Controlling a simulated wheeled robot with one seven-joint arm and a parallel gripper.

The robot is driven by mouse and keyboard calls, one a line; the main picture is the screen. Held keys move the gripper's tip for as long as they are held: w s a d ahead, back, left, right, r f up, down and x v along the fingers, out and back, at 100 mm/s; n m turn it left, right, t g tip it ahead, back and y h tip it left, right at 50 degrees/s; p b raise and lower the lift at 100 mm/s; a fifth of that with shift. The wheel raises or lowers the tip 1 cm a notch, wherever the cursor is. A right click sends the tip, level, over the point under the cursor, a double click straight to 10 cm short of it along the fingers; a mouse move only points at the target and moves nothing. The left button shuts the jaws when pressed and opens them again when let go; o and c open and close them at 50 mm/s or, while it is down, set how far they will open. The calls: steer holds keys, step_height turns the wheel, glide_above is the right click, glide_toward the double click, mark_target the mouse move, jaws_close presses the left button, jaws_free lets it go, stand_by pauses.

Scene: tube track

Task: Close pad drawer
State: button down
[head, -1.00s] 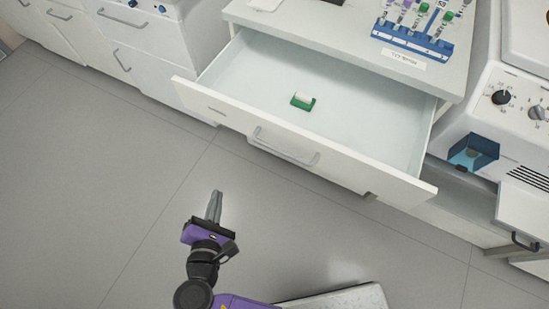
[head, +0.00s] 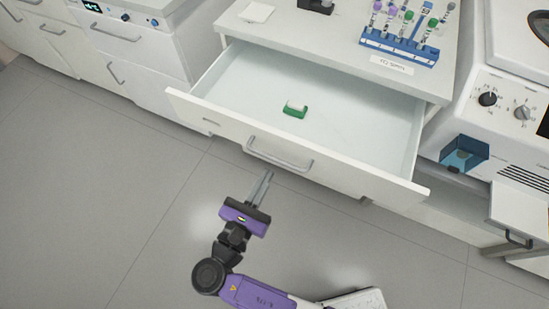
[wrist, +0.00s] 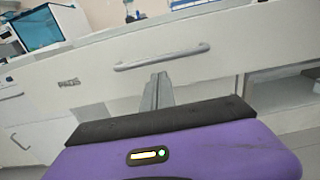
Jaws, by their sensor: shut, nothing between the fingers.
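The white drawer (head: 325,120) stands pulled out below the counter in the head view. A small green and white pad (head: 295,110) lies inside it. The drawer front carries a grey bar handle (head: 279,157), which also shows in the wrist view (wrist: 162,57). My gripper (head: 268,174) is shut and empty, in front of the drawer front and just below the handle in the picture. In the wrist view its fingers (wrist: 158,78) point at the drawer front under the handle. I cannot tell whether the fingertips touch the front.
A blue rack (head: 398,45) with several tubes stands on the counter at the right. A white machine with knobs (head: 505,105) is on the right. Closed cabinets (head: 135,65) line the left. The grey floor (head: 110,200) at the left is clear.

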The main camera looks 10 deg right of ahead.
mark_target(280, 151)
steer(key=x, duration=0.5)
steer(key=shift+w+d, duration=0.2)
steer(key=shift+w+d, duration=0.1)
steer(key=shift+w+d+p, duration=0.15)
steer(key=shift+w+p, duration=0.05)
steer(key=shift+p, duration=0.1)
steer(key=b+x, duration=0.2)
steer(key=x, duration=2.3)
steer(key=shift+f+b, duration=0.1)
steer(key=shift+b, duration=0.25)
steer(key=shift+w+d, duration=0.35)
steer(key=shift+w, duration=0.1)
steer(key=shift+w+d, duration=0.1)
steer(key=shift+d+r, duration=0.15)
steer(key=shift+r, duration=0.2)
